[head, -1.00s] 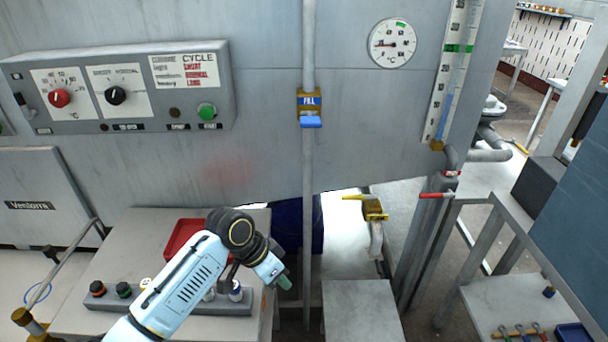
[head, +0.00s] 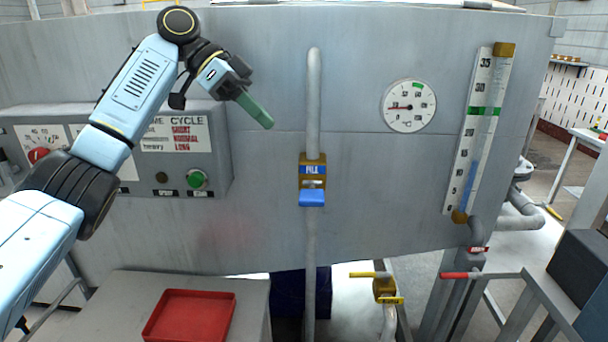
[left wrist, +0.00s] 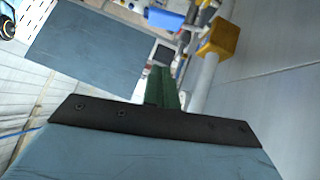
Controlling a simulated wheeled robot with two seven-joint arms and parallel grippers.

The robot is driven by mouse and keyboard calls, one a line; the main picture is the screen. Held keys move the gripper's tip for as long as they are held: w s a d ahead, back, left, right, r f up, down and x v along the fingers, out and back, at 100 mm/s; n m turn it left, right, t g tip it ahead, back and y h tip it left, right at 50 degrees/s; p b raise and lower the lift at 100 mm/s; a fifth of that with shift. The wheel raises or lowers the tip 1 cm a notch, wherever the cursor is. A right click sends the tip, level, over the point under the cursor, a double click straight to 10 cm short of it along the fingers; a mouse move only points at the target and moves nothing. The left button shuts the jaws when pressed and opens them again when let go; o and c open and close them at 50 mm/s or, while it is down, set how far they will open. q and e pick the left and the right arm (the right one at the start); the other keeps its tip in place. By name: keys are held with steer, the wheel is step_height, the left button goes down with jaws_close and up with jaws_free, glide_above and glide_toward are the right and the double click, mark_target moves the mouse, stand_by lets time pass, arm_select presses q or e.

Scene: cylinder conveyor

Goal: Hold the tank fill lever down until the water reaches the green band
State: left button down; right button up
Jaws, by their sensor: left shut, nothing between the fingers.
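The blue fill lever (head: 312,198) sits on a brass valve (head: 312,171) marked FILL, on a vertical pipe. In the left wrist view the lever (left wrist: 165,18) shows near the top, by the brass valve body (left wrist: 220,38). My left gripper (head: 256,111), with green fingers, is shut and empty, up and left of the lever and apart from it. Its green fingers also show in the left wrist view (left wrist: 162,88). The level gauge (head: 466,140) has a green band (head: 484,111). The blue water column (head: 473,178) stands below the band. My right gripper is out of view.
A control panel with a green button (head: 197,179) is on the left, partly behind my arm. A round dial (head: 409,106) is right of the pipe. A red tray (head: 190,316) lies below. The wall between gripper and lever is clear.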

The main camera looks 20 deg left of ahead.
arm_select(q)
steer(key=shift+s, duration=0.1)
glide_toward(317, 195)
steer(key=w+d, duration=0.1)
steer(key=d, duration=0.2)
steer(key=f, duration=0.1)
steer(key=d+f+b, duration=0.1)
steer(key=f, duration=0.1)
steer(key=shift+s, duration=0.2)
steer(key=shift+s+d+f, duration=0.1)
steer(key=shift+f, duration=0.4)
